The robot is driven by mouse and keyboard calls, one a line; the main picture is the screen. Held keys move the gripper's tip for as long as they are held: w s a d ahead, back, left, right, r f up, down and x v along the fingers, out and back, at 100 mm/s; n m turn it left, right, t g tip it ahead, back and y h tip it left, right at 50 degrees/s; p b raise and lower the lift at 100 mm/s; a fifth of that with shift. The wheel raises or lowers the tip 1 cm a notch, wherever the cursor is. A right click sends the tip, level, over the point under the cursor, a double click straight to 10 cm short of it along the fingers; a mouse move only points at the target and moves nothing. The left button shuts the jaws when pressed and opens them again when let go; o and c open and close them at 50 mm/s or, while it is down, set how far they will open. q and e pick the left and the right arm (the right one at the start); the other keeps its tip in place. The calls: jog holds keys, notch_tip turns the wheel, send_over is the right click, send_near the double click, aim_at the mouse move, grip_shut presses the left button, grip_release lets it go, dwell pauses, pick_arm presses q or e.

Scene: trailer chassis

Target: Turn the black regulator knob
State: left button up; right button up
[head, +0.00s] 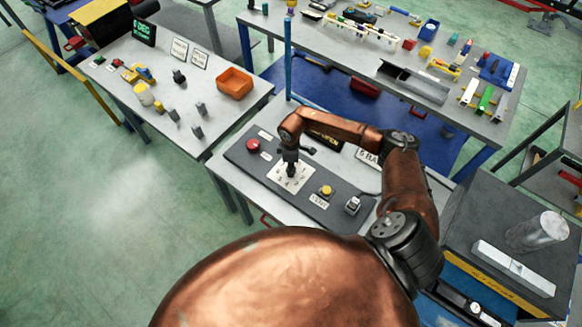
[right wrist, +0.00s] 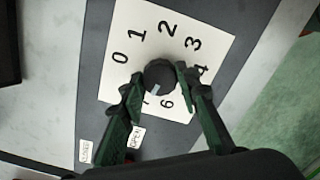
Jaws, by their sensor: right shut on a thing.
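The black regulator knob (right wrist: 159,76) sits at the middle of a white dial plate (right wrist: 133,26) in the right wrist view. The plate carries numbers around the knob, and a pale pointer mark on the knob faces the lower side, near the partly hidden high numbers. My right gripper (right wrist: 155,84) has its two fingers on either side of the knob, shut on it. In the head view my right gripper (head: 290,168) reaches down over the dial plate (head: 277,175), and it hides the knob there. My left gripper is not in view.
The dark panel (head: 238,154) also bears a red button (head: 253,145), a yellow button (head: 326,191) and a switch (head: 352,205). A table with an orange bin (head: 235,82) stands at the left. A cluttered bench (head: 345,50) stands behind.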

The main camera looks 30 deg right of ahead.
jog(key=o, duration=1.2)
jog(key=shift+c, duration=0.2)
notch_tip(320, 180, up, 12)
jog(key=shift+a, duration=0.1)
